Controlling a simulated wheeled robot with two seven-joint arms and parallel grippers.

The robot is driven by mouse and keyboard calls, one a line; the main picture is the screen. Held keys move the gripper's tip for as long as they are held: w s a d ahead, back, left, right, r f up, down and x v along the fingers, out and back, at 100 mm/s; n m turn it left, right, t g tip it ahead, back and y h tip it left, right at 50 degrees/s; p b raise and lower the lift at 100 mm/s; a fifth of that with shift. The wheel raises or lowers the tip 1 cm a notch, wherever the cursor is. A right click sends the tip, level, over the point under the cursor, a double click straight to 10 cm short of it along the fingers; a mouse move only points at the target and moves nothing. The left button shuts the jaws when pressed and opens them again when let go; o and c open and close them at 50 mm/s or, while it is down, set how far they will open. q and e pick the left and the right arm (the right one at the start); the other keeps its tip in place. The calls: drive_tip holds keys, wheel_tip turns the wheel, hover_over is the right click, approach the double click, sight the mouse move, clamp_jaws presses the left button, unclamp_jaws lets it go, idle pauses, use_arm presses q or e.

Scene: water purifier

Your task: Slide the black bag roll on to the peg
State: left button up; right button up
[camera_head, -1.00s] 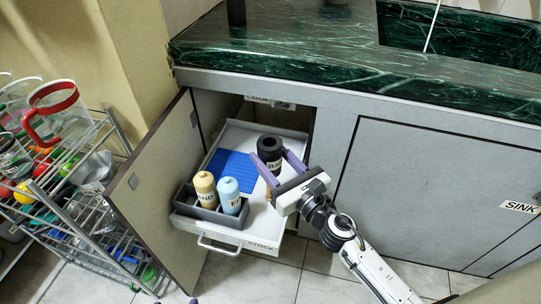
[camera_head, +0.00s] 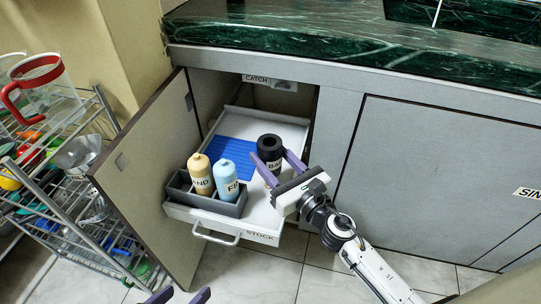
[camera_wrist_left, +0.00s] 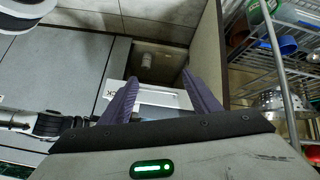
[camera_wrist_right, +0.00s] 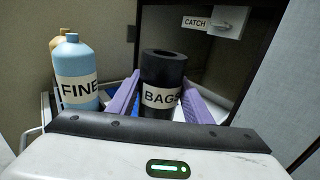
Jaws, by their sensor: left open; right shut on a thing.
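The black bag roll (camera_head: 270,147), labelled BAGS, stands upright at the right side of the open drawer. My right gripper (camera_head: 275,163) is shut on it, one finger on each side. The right wrist view shows the roll (camera_wrist_right: 163,82) between the purple fingers, with a hole in its top. My left gripper (camera_head: 178,297) is open and empty at the bottom of the head view, well short of the drawer; its spread fingers show in the left wrist view (camera_wrist_left: 158,84). A small pale cylinder (camera_wrist_left: 146,60) inside the cabinet may be the peg; I cannot tell.
The drawer (camera_head: 262,228) holds a blue mat (camera_head: 232,152) and a grey caddy (camera_head: 205,201) with a tan bottle (camera_head: 200,175) and blue bottle (camera_head: 225,178). The open door (camera_head: 135,175) is left, beside a wire rack (camera_head: 70,225). A CATCH fitting (camera_head: 270,82) sits above.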

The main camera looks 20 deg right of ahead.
sight(276, 173)
drive_tip(key=shift+f+b, duration=1.55)
drive_tip(key=shift+f, duration=0.1)
drive_tip(key=shift+f+b, duration=0.7)
drive_tip(key=shift+f, duration=0.15)
use_arm(q)
drive_tip(key=shift+w+d+r+t+h, duration=0.2)
drive_tip(key=shift+d+r+t+h, duration=0.25)
drive_tip(key=shift+d+r+h, duration=0.4)
drive_tip(key=shift+w+d+r+t+h, duration=0.15)
drive_tip(key=shift+d+r+t+h, duration=0.4)
drive_tip(key=shift+r, duration=0.6)
use_arm(e)
drive_tip(key=shift+f, duration=0.3)
use_arm(q)
drive_tip(key=shift+d+r, duration=0.1)
use_arm(e)
drive_tip(key=o, duration=1.2)
drive_tip(key=shift+s, duration=0.15)
